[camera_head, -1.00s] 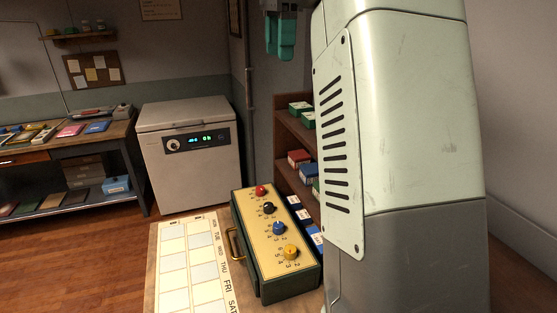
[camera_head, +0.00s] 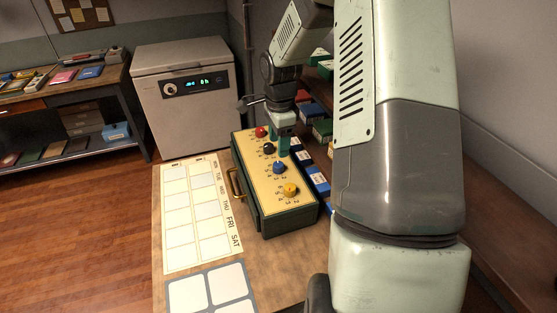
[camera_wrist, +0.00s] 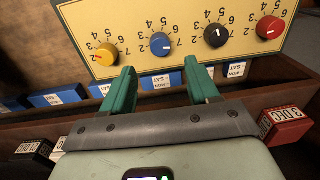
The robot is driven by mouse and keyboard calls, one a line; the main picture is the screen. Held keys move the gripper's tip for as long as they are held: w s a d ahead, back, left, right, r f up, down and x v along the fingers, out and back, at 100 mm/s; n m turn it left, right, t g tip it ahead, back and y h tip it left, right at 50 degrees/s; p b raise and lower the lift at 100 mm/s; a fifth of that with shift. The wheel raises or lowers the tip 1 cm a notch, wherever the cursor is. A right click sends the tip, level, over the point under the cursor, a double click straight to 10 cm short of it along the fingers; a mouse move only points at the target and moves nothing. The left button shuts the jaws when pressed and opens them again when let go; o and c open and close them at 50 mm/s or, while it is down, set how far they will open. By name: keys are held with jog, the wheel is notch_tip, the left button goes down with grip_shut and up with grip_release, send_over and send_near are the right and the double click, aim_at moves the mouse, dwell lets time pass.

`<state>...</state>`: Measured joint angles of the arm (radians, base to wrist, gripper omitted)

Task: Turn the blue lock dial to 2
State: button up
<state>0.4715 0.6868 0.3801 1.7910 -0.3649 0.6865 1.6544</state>
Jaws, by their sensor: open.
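The blue dial (camera_head: 278,168) sits on the cream face of a dark green lock box (camera_head: 290,222), between the black dial (camera_head: 269,149) and the yellow dial (camera_head: 290,190). It also shows in the wrist view (camera_wrist: 162,44), with numbers around it and a pale pointer line whose exact setting I cannot read surely. My gripper (camera_wrist: 160,68) is open and empty. Its green fingers straddle the blue dial's line, with the tips short of it at the panel's edge. In the head view my gripper (camera_head: 281,142) is over the box's right side, near the black dial.
The red dial (camera_head: 261,132) is at the box's far end. A brass handle (camera_head: 234,184) is on the box's left side. A calendar sheet (camera_head: 190,215) lies left of it. Blue boxes (camera_wrist: 161,81) and a red box (camera_wrist: 285,122) stand in a wooden shelf beside the lock box.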

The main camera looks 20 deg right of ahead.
aim_at(279, 164)
jog(key=f, duration=0.7)
jog(key=shift+w+f, duration=0.2)
jog(key=shift+f, duration=0.2)
jog(key=shift+c, duration=0.2)
jog(key=c, duration=1)
